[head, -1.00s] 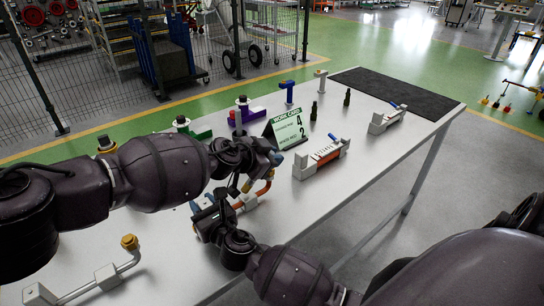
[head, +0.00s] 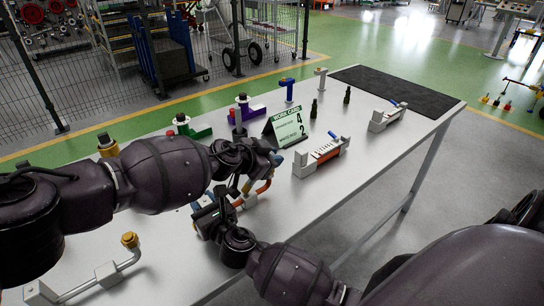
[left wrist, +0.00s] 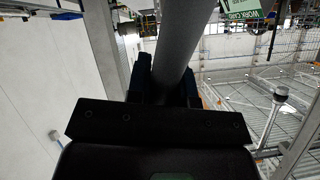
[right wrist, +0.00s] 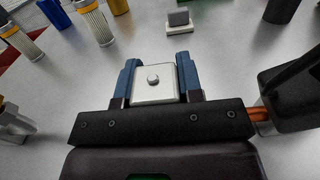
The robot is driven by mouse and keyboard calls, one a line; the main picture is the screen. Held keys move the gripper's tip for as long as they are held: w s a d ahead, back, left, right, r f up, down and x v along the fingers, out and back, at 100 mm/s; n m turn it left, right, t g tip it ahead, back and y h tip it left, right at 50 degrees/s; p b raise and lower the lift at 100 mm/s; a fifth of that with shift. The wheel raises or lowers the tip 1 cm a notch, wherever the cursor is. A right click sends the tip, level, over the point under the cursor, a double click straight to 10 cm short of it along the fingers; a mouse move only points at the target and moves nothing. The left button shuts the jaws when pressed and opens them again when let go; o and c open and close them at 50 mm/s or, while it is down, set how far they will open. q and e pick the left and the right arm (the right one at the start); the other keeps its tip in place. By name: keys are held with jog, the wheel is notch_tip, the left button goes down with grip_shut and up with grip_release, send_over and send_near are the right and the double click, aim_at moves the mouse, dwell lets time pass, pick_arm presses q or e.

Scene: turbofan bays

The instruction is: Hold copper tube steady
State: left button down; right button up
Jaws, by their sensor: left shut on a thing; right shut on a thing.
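The copper tube (head: 264,187) shows as a bent orange piece on the near part of the table, partly hidden behind my grippers. A short copper-coloured piece also shows at the right in the right wrist view (right wrist: 259,115). My right gripper (right wrist: 153,68) is shut on a white block with a round stud (right wrist: 153,96), its blue fingers on either side. My left gripper (head: 273,162) is above the tube. It is shut on a dark grey cylinder (left wrist: 178,38) in the left wrist view; the cylinder's far end is out of that frame.
A green work card (head: 286,127) stands behind the grippers. A black mat (head: 395,92) covers the far end. Free table lies between.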

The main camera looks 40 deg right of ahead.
pick_arm(q)
jog(key=shift+f, duration=0.15)
jog(key=shift+w, duration=0.4)
jog(key=shift+s, duration=0.15)
dwell(0.4)
jog(key=shift+s, duration=0.65)
jog(key=shift+w+d, duration=0.1)
jog(key=shift+d, duration=0.05)
jog(key=shift+w+d, duration=0.25)
jog(key=shift+w, duration=0.05)
jog(key=shift+a, duration=0.1)
